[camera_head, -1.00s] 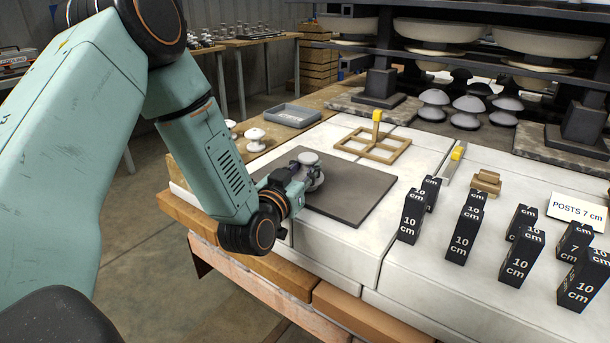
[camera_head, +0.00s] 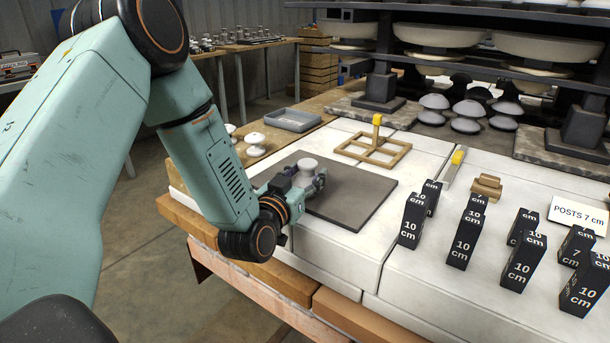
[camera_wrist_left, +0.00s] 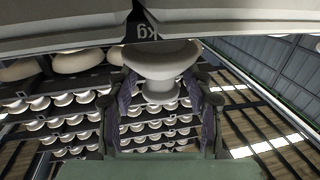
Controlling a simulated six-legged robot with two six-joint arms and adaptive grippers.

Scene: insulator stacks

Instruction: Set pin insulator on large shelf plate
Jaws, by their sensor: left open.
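A pale pin insulator (camera_head: 306,167) stands at the left part of a flat dark plate (camera_head: 355,196) on the white bench top. My left gripper (camera_head: 314,185) is low over the plate at this insulator, with its fingers partly hidden behind it and the wrist. In the left wrist view the insulator (camera_wrist_left: 160,62) sits between the two fingers (camera_wrist_left: 162,110), its wide pale skirt and narrower neck showing. The fingers are open and stand on either side of it; contact cannot be made out. My right gripper is not in view.
Several black 10 cm posts (camera_head: 465,240) stand to the right, near a "POSTS 7 cm" sign (camera_head: 577,216). A wooden frame with a yellow-topped handle (camera_head: 372,147) lies behind the plate. A grey tray (camera_head: 293,119) and white insulators (camera_head: 256,144) are at the back left. Dark shelving rises behind.

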